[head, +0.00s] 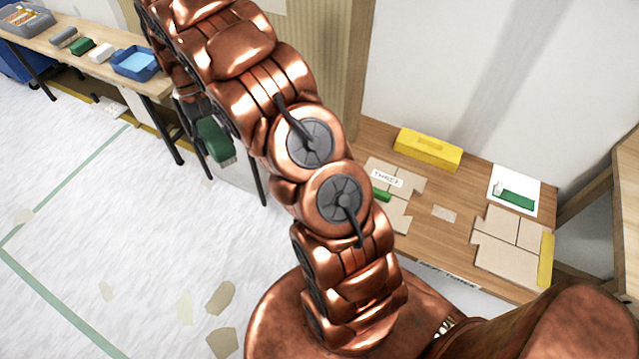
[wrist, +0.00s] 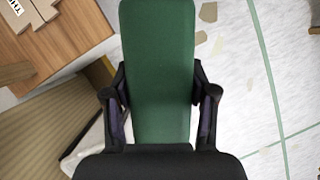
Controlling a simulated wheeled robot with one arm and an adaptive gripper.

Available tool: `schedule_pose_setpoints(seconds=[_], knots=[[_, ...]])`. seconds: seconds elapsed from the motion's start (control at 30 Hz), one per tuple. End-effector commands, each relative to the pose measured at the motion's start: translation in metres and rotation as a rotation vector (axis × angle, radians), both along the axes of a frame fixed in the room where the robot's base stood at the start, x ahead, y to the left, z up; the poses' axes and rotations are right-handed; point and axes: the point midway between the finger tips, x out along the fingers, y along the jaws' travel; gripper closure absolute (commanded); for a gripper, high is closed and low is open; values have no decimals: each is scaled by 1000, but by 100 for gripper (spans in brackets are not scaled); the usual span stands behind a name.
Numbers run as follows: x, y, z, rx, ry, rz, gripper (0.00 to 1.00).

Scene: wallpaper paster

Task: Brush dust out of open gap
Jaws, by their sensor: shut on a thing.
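My gripper (wrist: 160,92) is shut on a green brush (wrist: 158,40), with one dark finger on each side of it. In the head view the brush (head: 214,140) hangs from my gripper above the floor, left of my arm; paler bristles show along its lower edge. The wooden table (head: 450,175) at right bears tan boards (head: 510,245) with thin seams between them, and another tan group (head: 393,215) with a label reading "THREE" (head: 387,178). My arm partly hides this group. I cannot tell which seam is the open gap. No dust is clearly visible.
A yellow block (head: 428,149) and a white card with a green shape (head: 515,191) lie on the table. A long bench (head: 95,65) at upper left holds a blue tray (head: 135,62) and several blocks. Tan scraps (head: 221,297) lie on the pale floor.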

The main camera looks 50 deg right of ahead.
Motion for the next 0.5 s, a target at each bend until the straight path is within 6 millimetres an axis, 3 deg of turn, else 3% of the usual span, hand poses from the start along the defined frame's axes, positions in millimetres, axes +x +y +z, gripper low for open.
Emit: schedule_pose_setpoints(seconds=[0.03,0.37,0.5], knots=[[-9,-19,-23,3,5,-54,79],[-73,-111,-101,20,4,-369,79],[-106,-143,-134,23,6,-508,79]])
